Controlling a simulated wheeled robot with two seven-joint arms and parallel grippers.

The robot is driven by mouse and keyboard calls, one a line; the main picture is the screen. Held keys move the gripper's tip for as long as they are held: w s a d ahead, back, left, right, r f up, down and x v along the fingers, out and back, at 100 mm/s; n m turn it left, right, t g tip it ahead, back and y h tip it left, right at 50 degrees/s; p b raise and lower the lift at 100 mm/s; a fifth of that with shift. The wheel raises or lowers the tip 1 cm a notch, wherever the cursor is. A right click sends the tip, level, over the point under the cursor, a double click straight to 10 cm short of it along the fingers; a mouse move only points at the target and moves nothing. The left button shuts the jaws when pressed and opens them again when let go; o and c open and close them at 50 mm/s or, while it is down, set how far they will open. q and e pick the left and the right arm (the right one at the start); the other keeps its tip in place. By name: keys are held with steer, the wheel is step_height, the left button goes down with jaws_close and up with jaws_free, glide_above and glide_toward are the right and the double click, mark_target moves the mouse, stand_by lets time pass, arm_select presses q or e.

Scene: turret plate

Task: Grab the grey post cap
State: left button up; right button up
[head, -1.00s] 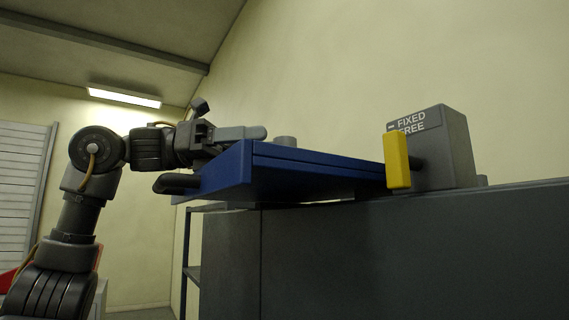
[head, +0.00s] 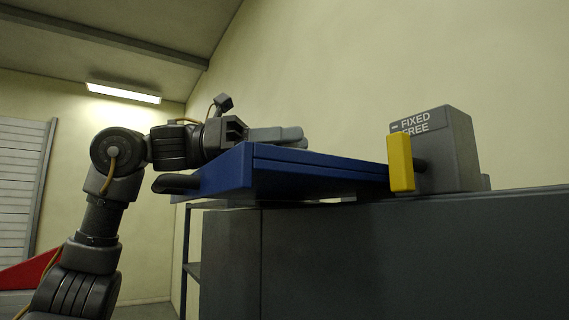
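My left gripper (head: 290,134) reaches in from the left just above the blue plate (head: 300,170), its grey fingers pointing right. The grey post cap (head: 297,143) stands on top of the plate and is mostly hidden by the fingers. The fingertips overlap the cap in the picture. I see the fingers from the side and low down, so their gap does not show, and I cannot tell whether they touch the cap. My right gripper is not in view.
A yellow lever (head: 399,163) sits at the plate's right end, on a grey box (head: 455,150) marked FIXED and FREE. A dark handle (head: 176,184) sticks out at the plate's left. A large dark grey cabinet (head: 400,245) stands below. The space above the plate is clear.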

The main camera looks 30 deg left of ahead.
arm_select(q)
steer(key=shift+d, duration=0.15)
steer(key=c, duration=0.3)
steer(key=shift+r, duration=0.15)
steer(key=shift+r, duration=0.6)
step_height(320, 180, up, 8)
steer(key=shift+d+f, duration=0.1)
steer(key=shift+f, duration=0.15)
steer(key=shift+r, duration=0.55)
steer(key=shift+a, duration=0.25)
